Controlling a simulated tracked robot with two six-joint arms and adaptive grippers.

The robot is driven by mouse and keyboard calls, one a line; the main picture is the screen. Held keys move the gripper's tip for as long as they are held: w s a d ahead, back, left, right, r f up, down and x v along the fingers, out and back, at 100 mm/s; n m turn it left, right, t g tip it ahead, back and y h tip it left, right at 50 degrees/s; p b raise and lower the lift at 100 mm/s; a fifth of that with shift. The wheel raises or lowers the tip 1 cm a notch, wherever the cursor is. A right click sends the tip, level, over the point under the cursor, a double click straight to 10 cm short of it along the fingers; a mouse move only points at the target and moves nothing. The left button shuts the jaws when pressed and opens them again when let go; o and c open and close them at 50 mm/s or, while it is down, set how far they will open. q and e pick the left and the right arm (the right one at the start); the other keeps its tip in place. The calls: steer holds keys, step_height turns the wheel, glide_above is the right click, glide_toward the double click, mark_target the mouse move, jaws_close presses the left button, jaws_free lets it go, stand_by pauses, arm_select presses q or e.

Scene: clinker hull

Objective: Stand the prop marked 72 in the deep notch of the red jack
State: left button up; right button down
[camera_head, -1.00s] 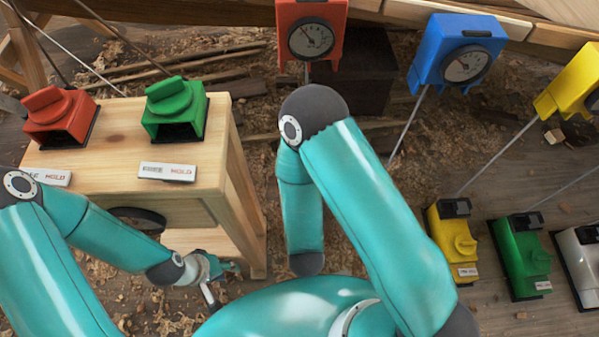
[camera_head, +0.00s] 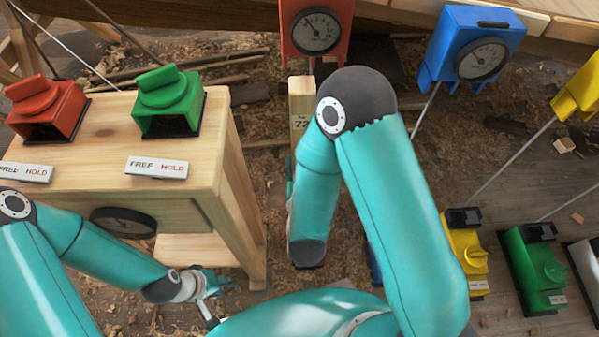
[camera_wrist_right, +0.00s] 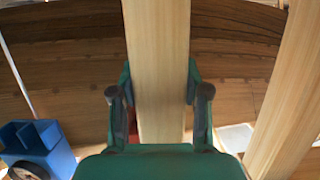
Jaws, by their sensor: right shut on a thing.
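The prop marked 72 (camera_head: 300,97) is a pale wooden post, seen just below the red jack in the head view, its lower part hidden behind my right arm. The red jack (camera_head: 335,46) has a round dial at the top centre; its notches cannot be made out. In the right wrist view my right gripper (camera_wrist_right: 160,95) is shut on the prop (camera_wrist_right: 158,50), one finger on each side. A bit of red shows behind the prop there. My left gripper (camera_head: 222,300) is empty, fingers spread, low beside the bench.
A wooden bench (camera_head: 215,175) on the left carries red (camera_head: 45,110) and green (camera_head: 168,100) knobbed blocks. A blue jack (camera_head: 478,40) and yellow jack (camera_head: 580,85) stand to the right. Yellow (camera_head: 468,250) and green (camera_head: 533,268) blocks sit lower right. Another wooden post (camera_wrist_right: 285,110) is close right of the prop.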

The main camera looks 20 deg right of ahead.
steer(key=b+x, duration=0.6)
steer(key=x, duration=1.3)
steer(key=shift+f, duration=0.35)
stand_by(1.8)
steer(key=shift+s, duration=0.1)
steer(key=shift+s+a, duration=0.1)
steer(key=shift+s, duration=0.1)
stand_by(0.7)
steer(key=shift+f+b, duration=0.3)
steer(key=shift+b, duration=0.15)
steer(key=shift+w, duration=0.15)
stand_by(0.8)
